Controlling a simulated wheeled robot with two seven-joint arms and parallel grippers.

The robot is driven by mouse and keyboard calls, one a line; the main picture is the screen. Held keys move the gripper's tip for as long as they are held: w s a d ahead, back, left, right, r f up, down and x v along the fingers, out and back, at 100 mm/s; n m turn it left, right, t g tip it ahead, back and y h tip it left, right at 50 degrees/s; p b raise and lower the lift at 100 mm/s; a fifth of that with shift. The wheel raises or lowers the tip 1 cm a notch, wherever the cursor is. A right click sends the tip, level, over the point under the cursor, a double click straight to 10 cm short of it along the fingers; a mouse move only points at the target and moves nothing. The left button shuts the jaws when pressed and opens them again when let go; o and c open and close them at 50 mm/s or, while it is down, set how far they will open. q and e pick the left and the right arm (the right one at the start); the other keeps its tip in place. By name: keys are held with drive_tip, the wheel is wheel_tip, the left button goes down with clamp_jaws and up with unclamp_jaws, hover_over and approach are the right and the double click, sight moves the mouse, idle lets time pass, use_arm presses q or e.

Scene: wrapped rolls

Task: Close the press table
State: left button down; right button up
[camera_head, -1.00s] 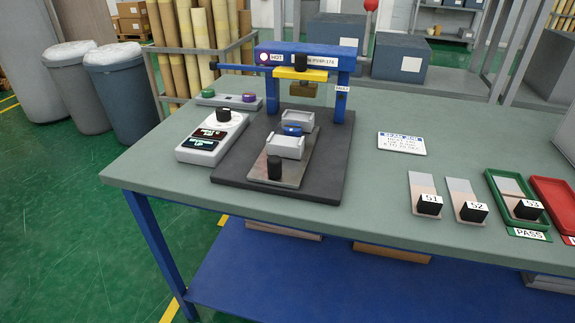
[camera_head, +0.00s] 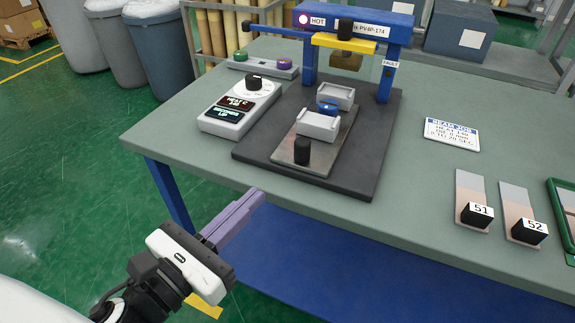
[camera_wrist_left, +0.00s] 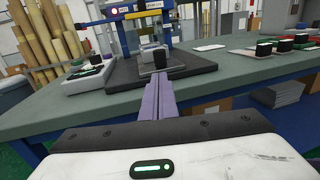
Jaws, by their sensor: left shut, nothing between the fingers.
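The blue press frame (camera_head: 393,62) stands on a dark base plate (camera_head: 367,160) on the workbench, with a yellow crossbar (camera_head: 344,43) under its top beam. The sliding press table (camera_head: 323,157) is a metal plate pulled toward the bench's front edge. It carries two grey-white blocks (camera_head: 318,124) with a blue piece (camera_head: 326,107) between them, and a black knob (camera_head: 302,150) at its front end. My left gripper (camera_head: 258,197) is shut and empty, in front of the bench edge, apart from the knob. The knob also shows in the left wrist view (camera_wrist_left: 159,59). My right gripper is out of view.
A white control box (camera_head: 239,108) with a black dial stands left of the press. Behind it is a button strip (camera_head: 262,66). A job card (camera_head: 452,134) and sample strips with black blocks (camera_head: 475,214) lie to the right. Bare bench top lies between.

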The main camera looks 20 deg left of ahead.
sight(297, 155)
use_arm(q)
drive_tip(key=p+x, duration=0.2)
drive_tip(key=x, duration=0.9)
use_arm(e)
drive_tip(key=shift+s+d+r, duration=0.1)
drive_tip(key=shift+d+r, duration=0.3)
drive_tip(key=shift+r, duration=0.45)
